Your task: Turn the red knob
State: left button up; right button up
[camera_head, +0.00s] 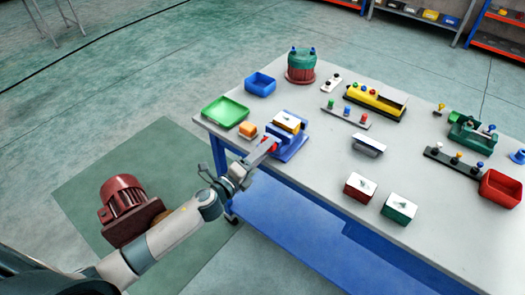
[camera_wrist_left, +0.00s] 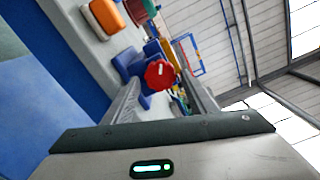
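The red knob (camera_wrist_left: 159,74) is an angular red disc with a white mark, seen face-on in the left wrist view. It sits on the near side of a blue fixture (camera_head: 296,143) at the table's front edge; in the head view only a bit of red shows beside my gripper. My left gripper (camera_head: 266,149) is at the knob. In the left wrist view, its two fingers (camera_wrist_left: 160,90) are apart, with the knob framed between their tips. I cannot tell whether they touch it. My right gripper is not in view.
An orange block (camera_head: 247,130) and a green tray (camera_head: 225,112) stand left of the fixture, with a blue bin (camera_head: 260,84) behind. Two small boxes (camera_head: 360,188) (camera_head: 398,208) stand to the right on the grey table (camera_head: 310,175).

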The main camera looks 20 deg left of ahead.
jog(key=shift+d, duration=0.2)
pick_arm(q)
jog(key=shift+s+a, duration=0.1)
jog(key=b+v, duration=0.5)
jog(key=v, duration=1.2)
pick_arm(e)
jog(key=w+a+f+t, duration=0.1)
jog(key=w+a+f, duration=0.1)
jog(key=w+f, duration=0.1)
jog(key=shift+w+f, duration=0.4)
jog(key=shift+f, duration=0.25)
